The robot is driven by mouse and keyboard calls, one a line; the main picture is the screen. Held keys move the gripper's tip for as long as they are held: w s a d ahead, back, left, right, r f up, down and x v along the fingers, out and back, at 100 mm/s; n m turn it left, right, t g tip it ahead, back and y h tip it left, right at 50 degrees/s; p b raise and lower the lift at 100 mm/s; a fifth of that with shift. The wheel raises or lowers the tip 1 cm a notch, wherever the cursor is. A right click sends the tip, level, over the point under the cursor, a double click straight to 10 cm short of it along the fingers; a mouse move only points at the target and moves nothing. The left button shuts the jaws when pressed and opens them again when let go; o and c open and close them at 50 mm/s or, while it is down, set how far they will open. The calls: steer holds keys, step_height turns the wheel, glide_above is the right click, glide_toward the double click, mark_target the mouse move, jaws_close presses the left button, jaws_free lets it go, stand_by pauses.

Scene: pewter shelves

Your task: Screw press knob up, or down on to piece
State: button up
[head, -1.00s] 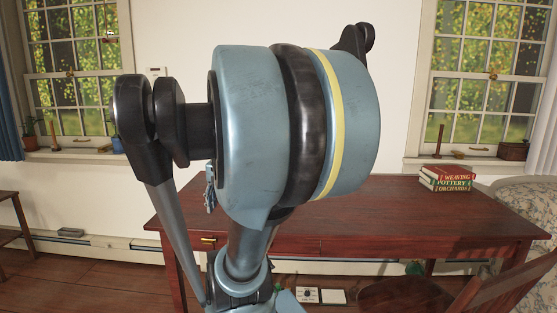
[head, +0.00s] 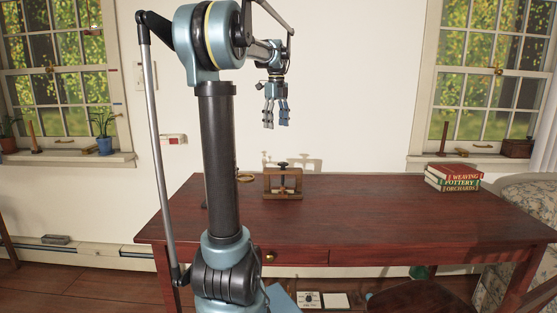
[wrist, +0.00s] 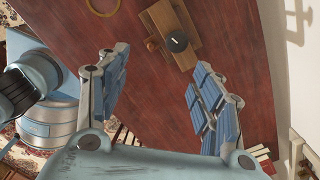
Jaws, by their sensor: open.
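A small wooden screw press (head: 283,184) stands on the dark red desk, left of its middle in the head view. Its dark round knob (head: 283,165) sits on top of the frame. In the wrist view the press (wrist: 172,28) is seen from above, with the black knob (wrist: 176,41) on its crossbar. My gripper (head: 276,122) hangs above the press, pointing down, well clear of it. In the wrist view my gripper (wrist: 165,95) has its fingers wide apart with nothing between them. The piece under the screw is too small to make out.
The desk (head: 400,215) is clear to the right up to a stack of books (head: 453,177). A brass-coloured ring (head: 245,179) lies left of the press, partly behind my arm. The wall (head: 350,100) is close behind the desk. A chair (head: 420,298) stands in front.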

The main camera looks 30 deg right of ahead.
mark_target(283, 163)
steer(key=d+f, duration=0.1)
steer(key=f, duration=0.4)
steer(key=d+f+m, duration=0.1)
steer(key=f, duration=0.5)
steer(key=w+d+f+m, duration=0.1)
steer(key=d+f, duration=0.1)
steer(key=f, duration=0.3)
steer(key=shift+f, duration=0.3)
steer(key=shift+a, duration=0.1)
steer(key=c, duration=1.1)
